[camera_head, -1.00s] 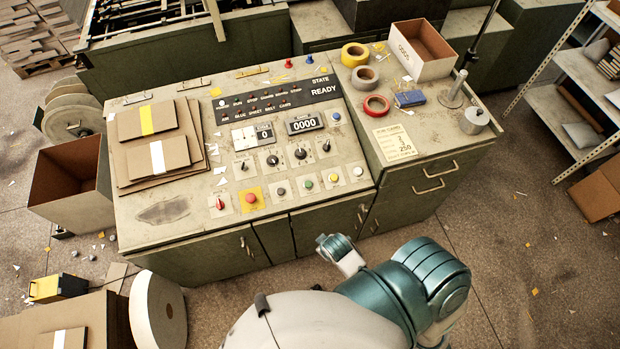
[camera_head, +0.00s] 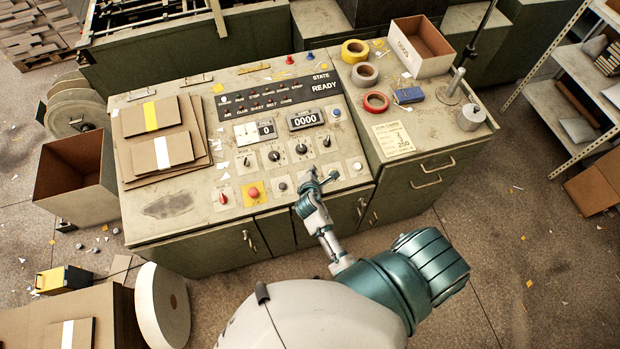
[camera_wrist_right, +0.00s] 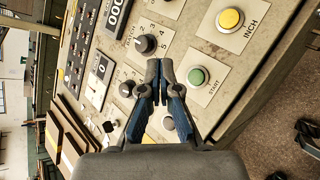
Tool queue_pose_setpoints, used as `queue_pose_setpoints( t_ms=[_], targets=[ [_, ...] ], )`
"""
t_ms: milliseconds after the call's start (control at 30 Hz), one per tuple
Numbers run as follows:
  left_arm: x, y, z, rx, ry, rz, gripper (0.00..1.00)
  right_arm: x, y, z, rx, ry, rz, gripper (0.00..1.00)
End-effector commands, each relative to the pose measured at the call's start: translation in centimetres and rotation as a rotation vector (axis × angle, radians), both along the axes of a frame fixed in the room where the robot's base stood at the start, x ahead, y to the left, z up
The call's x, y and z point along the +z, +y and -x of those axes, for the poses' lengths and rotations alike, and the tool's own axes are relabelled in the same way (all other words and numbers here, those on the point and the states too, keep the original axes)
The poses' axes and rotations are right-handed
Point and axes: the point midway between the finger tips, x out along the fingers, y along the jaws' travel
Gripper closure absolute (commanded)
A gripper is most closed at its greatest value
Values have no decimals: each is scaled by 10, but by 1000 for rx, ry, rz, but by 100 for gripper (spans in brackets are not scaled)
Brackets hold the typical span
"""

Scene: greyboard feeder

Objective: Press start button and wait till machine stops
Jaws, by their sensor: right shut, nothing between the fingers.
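The control panel on the machine console (camera_head: 215,215) has a row of buttons along its front edge. The green START button (camera_wrist_right: 198,76) shows in the right wrist view, just right of my fingertips. In the head view my right gripper (camera_head: 318,180) hides it. My right gripper also shows in the right wrist view (camera_wrist_right: 160,72), with its fingers together and nothing between them. It hovers over the button row; I cannot tell if it touches the panel. The state display (camera_head: 324,88) reads READY and the counter (camera_head: 306,119) reads 0000. My left gripper is out of view.
The yellow INCH button (camera_wrist_right: 231,19) lies beyond START, and knobs (camera_wrist_right: 146,44) sit close to the fingers. A red button on a yellow plate (camera_head: 253,194) is to the left.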

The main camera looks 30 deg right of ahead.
Motion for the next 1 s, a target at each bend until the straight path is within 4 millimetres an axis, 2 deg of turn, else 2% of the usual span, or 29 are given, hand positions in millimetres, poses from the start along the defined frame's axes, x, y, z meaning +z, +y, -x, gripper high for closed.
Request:
queue_pose_setpoints(
  t_ms=[167,400,500,700,1000],
  targets=[
    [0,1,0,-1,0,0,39,-2,1,0,0,1,-2,100],
    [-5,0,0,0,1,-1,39,-24,-2,-5,-1,2,-5,100],
    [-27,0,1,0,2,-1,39,-41,-4,-8,-2,-1,-5,100],
    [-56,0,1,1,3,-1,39,-64,-4,-13,-2,0,-6,100],
    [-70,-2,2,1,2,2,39,-83,-5,-20,-1,0,-3,100]
  ],
)
